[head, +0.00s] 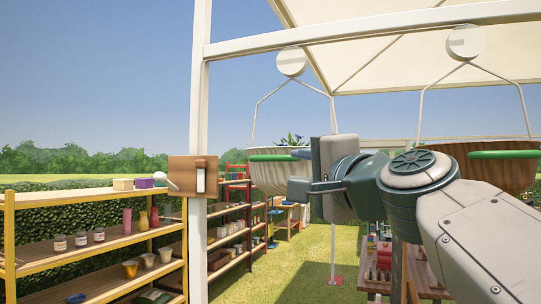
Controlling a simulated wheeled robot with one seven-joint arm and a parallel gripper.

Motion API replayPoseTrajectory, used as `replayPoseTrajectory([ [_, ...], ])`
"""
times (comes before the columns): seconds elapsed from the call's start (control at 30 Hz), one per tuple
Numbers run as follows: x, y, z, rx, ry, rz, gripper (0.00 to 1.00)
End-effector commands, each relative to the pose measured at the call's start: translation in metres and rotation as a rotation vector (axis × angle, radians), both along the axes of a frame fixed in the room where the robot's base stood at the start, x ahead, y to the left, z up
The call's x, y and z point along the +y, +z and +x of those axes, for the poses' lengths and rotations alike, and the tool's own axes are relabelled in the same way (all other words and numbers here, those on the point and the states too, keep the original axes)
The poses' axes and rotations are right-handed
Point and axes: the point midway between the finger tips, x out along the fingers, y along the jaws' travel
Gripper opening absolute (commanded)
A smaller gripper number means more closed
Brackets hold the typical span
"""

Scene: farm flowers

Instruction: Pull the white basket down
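The white basket (268,178) hangs left of centre from a white wire hanger under a round disc (292,62). A green handle bar (270,158) runs along its front rim, and a plant shows above the rim. My gripper (300,172) is in front of the basket's right side, with its fingers pointing left. The fingers look apart, one near the rim and handle's right end and one lower. My gripper and arm hide the basket's right part. I cannot tell whether a finger touches the basket or handle.
A brown basket (505,174) with a green handle hangs at the right, partly behind my arm. A white post (200,110) with a wooden switch plate (192,176) stands at left. Shelves with jars and pots (95,245) stand left; a wooden table (430,280) is below right. Grass lies between.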

Motion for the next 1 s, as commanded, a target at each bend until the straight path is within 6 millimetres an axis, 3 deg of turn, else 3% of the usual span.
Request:
replayPoseTrajectory([
  [0.17,0.006,0.011,0.012,-0.008,0.003,0.022,0.34],
  [0.7,0.050,0.023,0.102,-0.006,0.004,0.020,0.34],
  [1.0,0.059,0.024,0.121,-0.008,0.003,0.018,0.34],
])
